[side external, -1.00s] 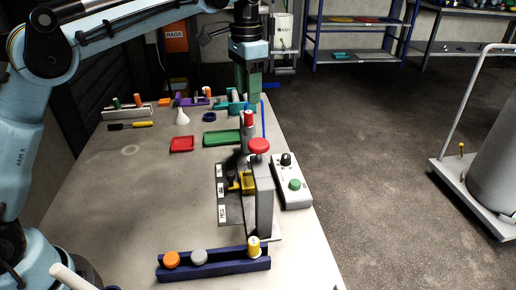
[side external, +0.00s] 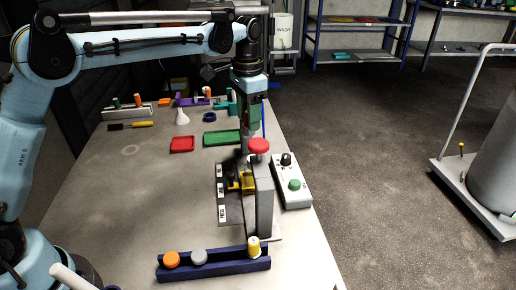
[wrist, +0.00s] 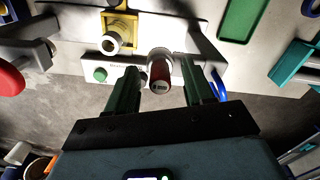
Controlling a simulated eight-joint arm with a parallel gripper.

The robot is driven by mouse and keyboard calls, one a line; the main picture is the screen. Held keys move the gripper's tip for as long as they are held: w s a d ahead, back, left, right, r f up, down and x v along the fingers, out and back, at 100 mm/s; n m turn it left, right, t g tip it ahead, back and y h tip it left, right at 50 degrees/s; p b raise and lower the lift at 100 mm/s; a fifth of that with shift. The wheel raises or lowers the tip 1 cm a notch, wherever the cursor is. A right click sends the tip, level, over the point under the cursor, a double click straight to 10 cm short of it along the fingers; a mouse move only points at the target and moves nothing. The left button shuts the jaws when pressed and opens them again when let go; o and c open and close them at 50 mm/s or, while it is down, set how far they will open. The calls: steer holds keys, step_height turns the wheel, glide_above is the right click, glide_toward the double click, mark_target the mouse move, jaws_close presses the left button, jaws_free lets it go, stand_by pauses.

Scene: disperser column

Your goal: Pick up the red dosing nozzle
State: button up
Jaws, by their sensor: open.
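The red dosing nozzle (wrist: 160,72) shows in the wrist view as a red cylinder with a pale, marked end and a grey collar. It lies between the two green fingers of my gripper (wrist: 160,80), with a visible gap on each side. My gripper is open. In the side view my gripper (side external: 251,118) points down above the back of the disperser column (side external: 265,205). There the nozzle's red part is hidden by the fingers.
A red mushroom button (side external: 258,146) tops the column, close in front of my gripper. A white control box (side external: 292,188) with a green button stands right. A green tray (side external: 222,137) and red tray (side external: 182,144) lie left. A blue rack (side external: 215,264) is at the front.

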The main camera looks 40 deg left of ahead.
jaws_close()
steer(key=shift+r, duration=0.1)
